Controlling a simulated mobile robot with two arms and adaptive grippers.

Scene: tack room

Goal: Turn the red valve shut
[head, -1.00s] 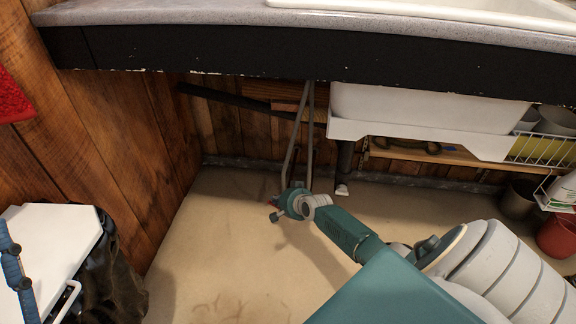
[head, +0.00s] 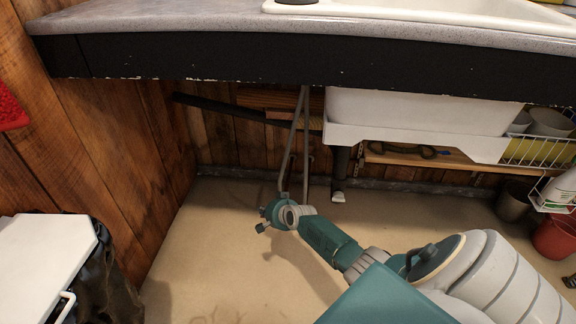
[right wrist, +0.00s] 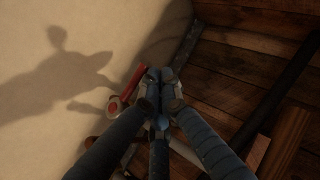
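The red valve (right wrist: 131,85) shows in the right wrist view as a red lever with a pale round hub at its lower end, close to pipework. My right gripper (right wrist: 161,75) is just right of the lever, its fingertips together with nothing seen between them. I cannot tell whether a finger touches the lever. In the head view my right gripper (head: 264,214) is low under the counter by the two grey pipes; the arm hides the valve there. My left gripper is not in view.
A counter (head: 200,60) with a sink overhangs the space. Grey pipes (head: 296,140) and a black drain pipe (head: 340,170) come down beneath it. A wooden wall (head: 120,160) stands left, a white-topped stand (head: 40,260) lower left. The floor (head: 215,250) between is clear.

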